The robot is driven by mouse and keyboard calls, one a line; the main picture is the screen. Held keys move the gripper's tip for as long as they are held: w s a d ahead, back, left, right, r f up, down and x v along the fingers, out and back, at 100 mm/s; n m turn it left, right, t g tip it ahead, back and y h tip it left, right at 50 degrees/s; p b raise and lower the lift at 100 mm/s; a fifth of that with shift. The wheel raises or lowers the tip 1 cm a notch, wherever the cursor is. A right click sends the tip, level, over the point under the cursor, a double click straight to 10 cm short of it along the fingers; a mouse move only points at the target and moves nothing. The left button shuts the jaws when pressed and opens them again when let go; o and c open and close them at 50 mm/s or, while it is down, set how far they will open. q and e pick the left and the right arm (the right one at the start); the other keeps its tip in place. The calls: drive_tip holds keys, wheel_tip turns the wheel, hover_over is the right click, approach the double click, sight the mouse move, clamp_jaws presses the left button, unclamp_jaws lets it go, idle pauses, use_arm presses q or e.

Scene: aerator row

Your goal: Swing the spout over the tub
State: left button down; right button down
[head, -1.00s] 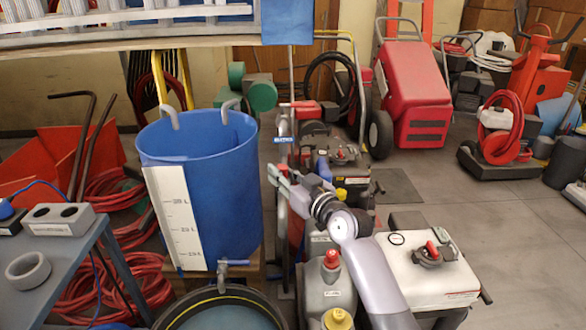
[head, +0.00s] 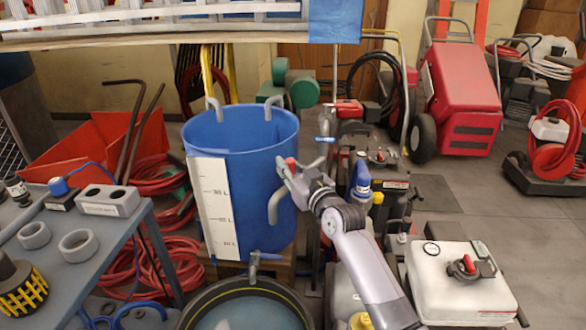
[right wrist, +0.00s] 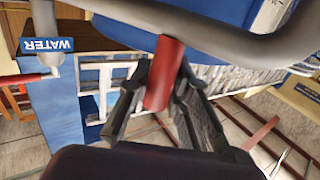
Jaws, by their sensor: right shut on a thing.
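The blue tub (head: 236,135) has a white litre scale and stands on a wooden stand left of centre. The grey spout (head: 274,207) is a bent pipe whose downturned end shows in front of the tub's right wall in the head view. I cannot tell its exact gap to the wall. My right gripper (head: 288,168) is shut on the spout's red grip (right wrist: 165,74), beside the tub's right rim. In the right wrist view the grip sits between the fingers and the grey pipe (right wrist: 230,45) runs above it. My left gripper is not in view.
A blue WATER sign (right wrist: 46,45) shows in the right wrist view. A black round basin (head: 187,318) is below the tub's tap (head: 254,262). A grey table (head: 125,228) with rings and a socket block stands left. A white tank (head: 462,270) stands right.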

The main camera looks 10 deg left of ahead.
drive_tip(key=shift+s+a, duration=0.1)
drive_tip(key=shift+a, duration=0.05)
drive_tip(key=c, duration=1.4)
unclamp_jaws()
drive_tip(key=shift+c, duration=0.2)
drive_tip(key=v, duration=1.2)
